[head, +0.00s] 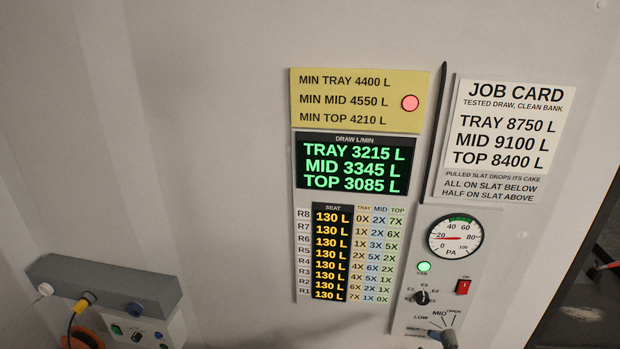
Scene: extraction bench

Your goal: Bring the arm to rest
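Neither of my grippers shows in the head view, and no arm can be made out. The view faces a pale wall with a control panel. The draw display (353,166) is lit green and reads TRAY 3215 L, MID 3345 L, TOP 3085 L. Above it a yellow minimums plate (340,100) reads TRAY 4400, MID 4550, TOP 4210, with a lit red lamp (410,103). The seat display (331,253) shows 130 L on every row, R1 to R8.
A job card (505,125) hangs at upper right. Below it are a PA gauge (455,238) near 30, a lit green lamp (424,267), a red switch (463,287), a black knob (422,297) and a grey lever (442,338), partly cut off. A grey box (105,285) sits lower left.

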